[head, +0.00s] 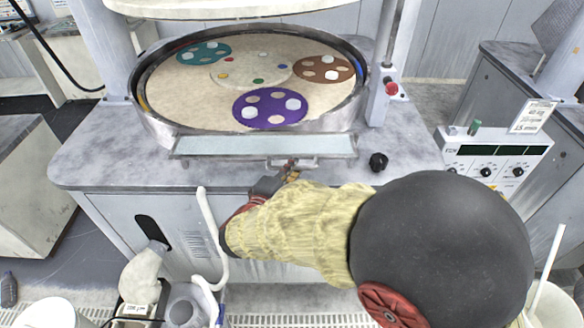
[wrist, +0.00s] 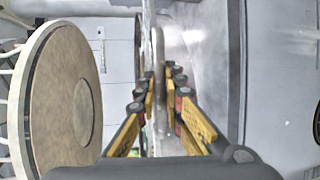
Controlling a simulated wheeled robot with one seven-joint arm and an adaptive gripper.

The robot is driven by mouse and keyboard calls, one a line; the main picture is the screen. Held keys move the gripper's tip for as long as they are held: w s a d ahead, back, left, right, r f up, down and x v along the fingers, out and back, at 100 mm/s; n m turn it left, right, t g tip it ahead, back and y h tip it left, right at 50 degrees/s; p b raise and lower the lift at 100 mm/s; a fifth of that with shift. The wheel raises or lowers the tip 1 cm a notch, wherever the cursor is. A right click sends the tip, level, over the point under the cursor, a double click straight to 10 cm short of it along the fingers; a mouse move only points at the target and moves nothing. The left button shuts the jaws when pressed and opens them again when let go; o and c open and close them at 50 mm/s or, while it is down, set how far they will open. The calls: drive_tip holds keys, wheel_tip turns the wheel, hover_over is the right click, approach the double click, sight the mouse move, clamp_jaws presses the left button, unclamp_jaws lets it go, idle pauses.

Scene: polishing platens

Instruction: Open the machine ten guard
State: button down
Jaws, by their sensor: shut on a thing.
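The guard (head: 265,146) is a long pale panel along the front of the round polishing platen (head: 170,120). It lies low and looks tilted, with the platen open to view above it. A thin metal handle (head: 308,163) runs along its lower front edge. My gripper (head: 290,172) is at this handle, partly hidden by my sleeved arm. In the wrist view, the yellow fingers of my gripper (wrist: 160,75) are shut on the handle bar (wrist: 158,45), one on each side. I cannot read a machine number.
Purple, teal and brown carriers lie on the platen. A black knob (head: 378,161) stands right of the guard, with a red button (head: 391,89) on the post above. A control box (head: 492,158) is at the right. A white hose (head: 212,235) hangs left of my arm.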

wheel_tip(320, 180, up, 2)
drive_tip(key=shift+w+r+g+p, duration=0.1)
drive_tip(key=shift+g+p, duration=0.4)
drive_tip(key=shift+p, duration=0.75)
drive_tip(key=shift+r+n+g+y+p, duration=0.3)
drive_tip(key=shift+g+p, duration=0.1)
drive_tip(key=shift+p, duration=0.2)
drive_tip(key=shift+f, duration=0.1)
drive_tip(key=c, duration=1.9)
unclamp_jaws()
drive_tip(key=v, duration=1.2)
drive_tip(key=shift+w, duration=0.1)
